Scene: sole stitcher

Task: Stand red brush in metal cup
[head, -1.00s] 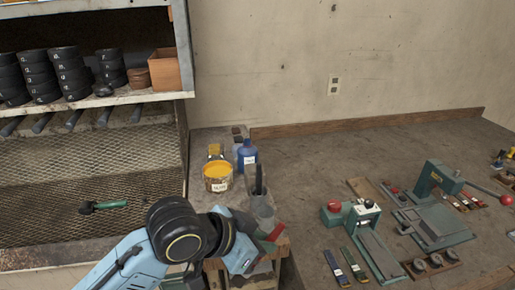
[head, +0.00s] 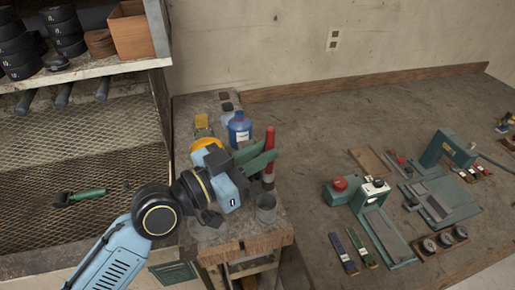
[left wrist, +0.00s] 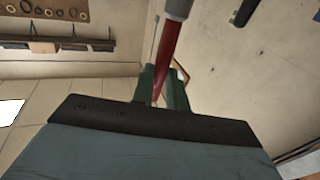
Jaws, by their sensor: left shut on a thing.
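The red brush (head: 270,138) stands about upright in my left gripper (head: 262,160), which is shut on it. Its red shaft also shows in the left wrist view (left wrist: 168,45), between the green fingers (left wrist: 160,88), with a grey part at the top of that picture. The metal cup (head: 266,208) stands near the front edge of the small wooden stand, just below the brush in the head view. I cannot tell whether the brush's lower end is above, behind or inside the cup. My right gripper is not in view.
The bench at right holds a green machine (head: 372,205) and tools. A shelf (head: 90,78) stands left.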

